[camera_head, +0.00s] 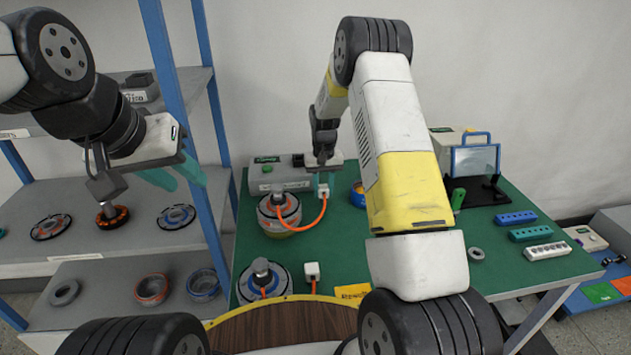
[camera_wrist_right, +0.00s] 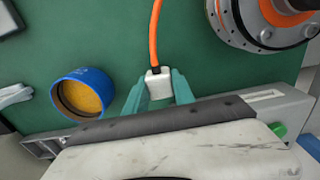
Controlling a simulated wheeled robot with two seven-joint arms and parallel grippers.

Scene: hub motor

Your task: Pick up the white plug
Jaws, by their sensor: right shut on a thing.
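A white plug (camera_head: 323,191) on an orange cable hangs between the fingers of my right gripper (camera_head: 322,182), over the back of the green table. In the right wrist view the plug (camera_wrist_right: 158,84) sits between the teal fingertips (camera_wrist_right: 158,90), which are shut on it. Its cable runs to a hub motor (camera_head: 280,212) just left of it. A second white plug (camera_head: 312,269) lies nearer on the table, beside another hub motor (camera_head: 264,282). My left gripper (camera_head: 175,175) is open and empty in front of the shelf.
The green table (camera_head: 350,245) carries a grey box (camera_head: 280,176) at the back. A blue ring with an orange inside (camera_wrist_right: 82,94) is near my right gripper. Coloured strips (camera_head: 530,233) lie at the right. The blue-posted shelf (camera_head: 100,222) at left holds motor parts.

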